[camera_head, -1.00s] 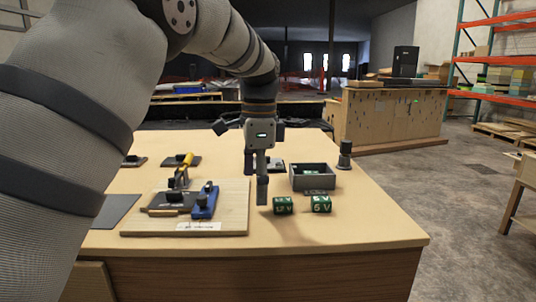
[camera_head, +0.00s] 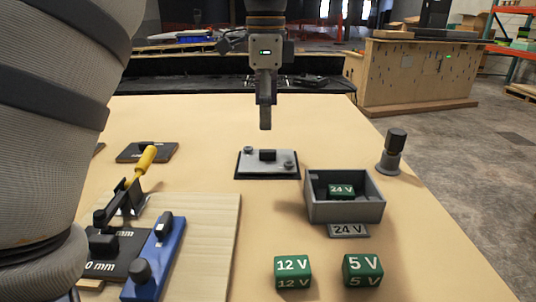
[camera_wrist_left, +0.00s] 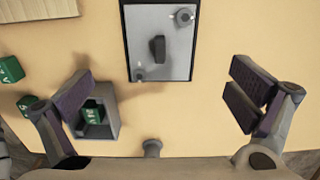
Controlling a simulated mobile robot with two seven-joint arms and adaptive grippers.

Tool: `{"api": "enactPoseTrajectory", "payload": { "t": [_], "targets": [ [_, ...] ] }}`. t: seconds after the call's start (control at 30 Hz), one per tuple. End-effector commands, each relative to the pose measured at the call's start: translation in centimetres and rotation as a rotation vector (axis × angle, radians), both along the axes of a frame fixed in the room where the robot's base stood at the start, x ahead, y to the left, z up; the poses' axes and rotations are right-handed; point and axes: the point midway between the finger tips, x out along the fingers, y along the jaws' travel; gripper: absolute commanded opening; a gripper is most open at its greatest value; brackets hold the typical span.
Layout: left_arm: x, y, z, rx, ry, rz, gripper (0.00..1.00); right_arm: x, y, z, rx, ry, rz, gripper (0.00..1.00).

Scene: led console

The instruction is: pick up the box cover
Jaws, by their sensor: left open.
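The box cover, seen as a grey plate with a black handle (camera_head: 267,162), lies flat on a dark base on the table. It also shows in the left wrist view (camera_wrist_left: 176,65), at the top middle. My left gripper (camera_head: 265,118) hangs above and apart from it, pointing down. In the left wrist view my left gripper (camera_wrist_left: 162,92) has its fingers spread wide with nothing between them. The cover lies ahead of the fingers in that view. My right gripper is in no view.
A grey open box (camera_head: 345,209) holds a green 24 V block (camera_head: 341,191). Green 12 V (camera_head: 292,272) and 5 V (camera_head: 362,270) blocks stand in front. A dark knobbed post (camera_head: 391,153) is at right. A wooden board (camera_head: 212,235) with tools is at left. Table around the cover is clear.

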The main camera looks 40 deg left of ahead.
Motion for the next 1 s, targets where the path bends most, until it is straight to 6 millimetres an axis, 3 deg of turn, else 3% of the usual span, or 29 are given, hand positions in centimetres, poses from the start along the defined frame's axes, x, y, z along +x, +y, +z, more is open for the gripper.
{"api": "enactPoseTrajectory", "payload": {
  "t": [0.43, 0.7, 0.77, 1.0],
  "targets": [
    [0.1, -0.3, -7.4, -0.001, -0.002, 0.001, 1.00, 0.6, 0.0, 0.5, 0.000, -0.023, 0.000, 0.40],
    [0.1, -0.3, -8.2, 0.000, -0.005, 0.002, 1.00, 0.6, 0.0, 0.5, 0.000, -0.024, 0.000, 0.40],
    [0.1, -0.3, -8.2, 0.000, -0.005, 0.002, 0.89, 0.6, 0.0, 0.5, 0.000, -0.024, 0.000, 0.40],
    [0.1, -0.2, -8.2, 0.000, -0.004, 0.002, 0.34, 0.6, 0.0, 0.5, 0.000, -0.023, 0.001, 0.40]
  ]
}}
